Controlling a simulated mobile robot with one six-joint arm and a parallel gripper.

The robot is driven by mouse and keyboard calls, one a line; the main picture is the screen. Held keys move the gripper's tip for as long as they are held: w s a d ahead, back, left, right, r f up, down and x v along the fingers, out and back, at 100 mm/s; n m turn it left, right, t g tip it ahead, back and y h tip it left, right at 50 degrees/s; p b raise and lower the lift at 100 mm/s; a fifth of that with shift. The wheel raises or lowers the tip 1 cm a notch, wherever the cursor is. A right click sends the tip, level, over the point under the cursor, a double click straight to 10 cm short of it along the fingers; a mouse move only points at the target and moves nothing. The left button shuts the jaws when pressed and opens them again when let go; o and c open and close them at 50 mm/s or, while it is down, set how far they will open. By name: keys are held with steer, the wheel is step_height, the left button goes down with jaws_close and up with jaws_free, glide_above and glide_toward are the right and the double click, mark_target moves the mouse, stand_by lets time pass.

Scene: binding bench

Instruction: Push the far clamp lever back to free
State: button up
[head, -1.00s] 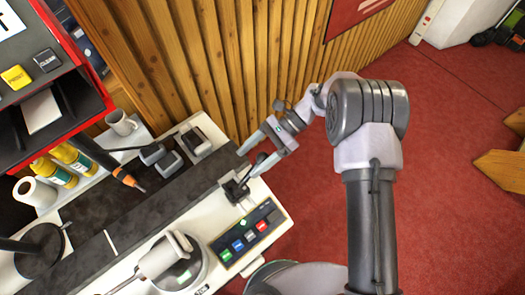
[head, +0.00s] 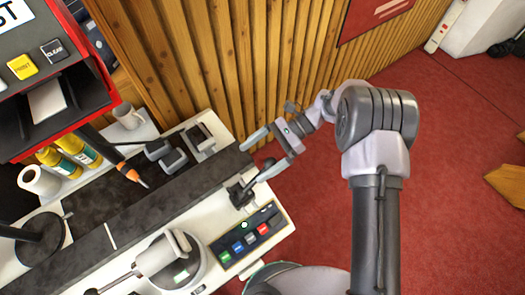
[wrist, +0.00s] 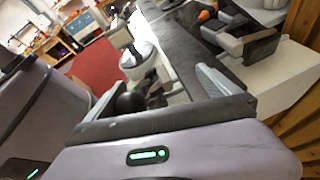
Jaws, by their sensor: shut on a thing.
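The clamp lever at the bench's right end has a dark base (head: 240,195) and a thin arm rising to a black knob (head: 268,163). My gripper (head: 249,165) is at this lever, with one finger on each side of the knob, and is shut on the lever. In the wrist view the black knob (wrist: 130,102) shows close to the left finger of my gripper (wrist: 160,92). The exact contact is hard to see. I cannot tell how far the lever is tilted.
A panel with coloured buttons (head: 250,237) lies just below the lever. A round dial unit (head: 172,262) is left of it. Grey blocks (head: 170,158), a mug (head: 128,116) and an orange-tipped tool (head: 130,172) are farther left. A slatted wood wall (head: 215,60) stands behind.

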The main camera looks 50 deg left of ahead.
steer(key=shift+a, duration=0.15)
steer(key=v, duration=1.6)
steer(key=shift+w+d+r, duration=0.25)
steer(key=shift+w, duration=0.05)
steer(key=c, duration=0.3)
steer(key=shift+w+r, duration=0.15)
steer(key=shift+w, duration=0.15)
